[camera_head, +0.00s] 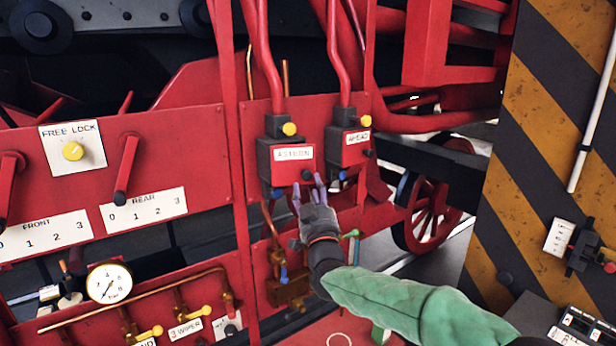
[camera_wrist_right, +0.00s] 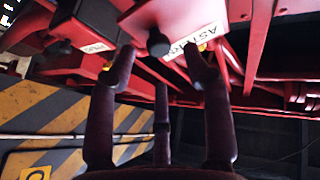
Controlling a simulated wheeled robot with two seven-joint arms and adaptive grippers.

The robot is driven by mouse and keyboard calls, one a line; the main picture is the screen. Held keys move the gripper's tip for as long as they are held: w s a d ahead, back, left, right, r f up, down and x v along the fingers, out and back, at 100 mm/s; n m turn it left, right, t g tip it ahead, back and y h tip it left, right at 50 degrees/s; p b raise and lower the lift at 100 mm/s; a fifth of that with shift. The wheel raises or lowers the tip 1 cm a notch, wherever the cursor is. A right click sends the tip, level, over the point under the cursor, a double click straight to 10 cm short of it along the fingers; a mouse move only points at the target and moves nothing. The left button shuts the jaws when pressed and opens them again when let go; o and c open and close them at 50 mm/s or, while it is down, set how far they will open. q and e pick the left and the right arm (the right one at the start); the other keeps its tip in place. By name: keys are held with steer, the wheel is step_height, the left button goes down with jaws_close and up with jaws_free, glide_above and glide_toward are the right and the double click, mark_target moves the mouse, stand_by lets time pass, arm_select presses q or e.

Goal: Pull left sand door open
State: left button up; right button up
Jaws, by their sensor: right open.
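The left sand door looks to be the red front of the left box, labelled ASTERN (camera_head: 294,154). It appears closed and has a dark round knob (camera_head: 307,174) at its lower right. My right gripper (camera_head: 308,190) is open, just below that knob, fingers pointing up. In the right wrist view the knob (camera_wrist_right: 158,42) shows between the fingertips of the open gripper (camera_wrist_right: 162,70), and no finger visibly closes on it. The ASTERN label (camera_wrist_right: 196,36) is behind the fingers. My left gripper is not in view.
A similar red box labelled AHEAD (camera_head: 357,138) sits close on the right, with its own knob (camera_head: 369,153). Red pipes rise above both boxes. A brass valve group (camera_head: 285,280) is below. A striped wall (camera_head: 545,130) stands at right. A FREE LOCK panel (camera_head: 73,150) is at left.

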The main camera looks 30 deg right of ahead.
mark_target(307, 177)
steer(key=shift+p+x, duration=0.4)
steer(key=shift+x, duration=1.45)
jaws_close()
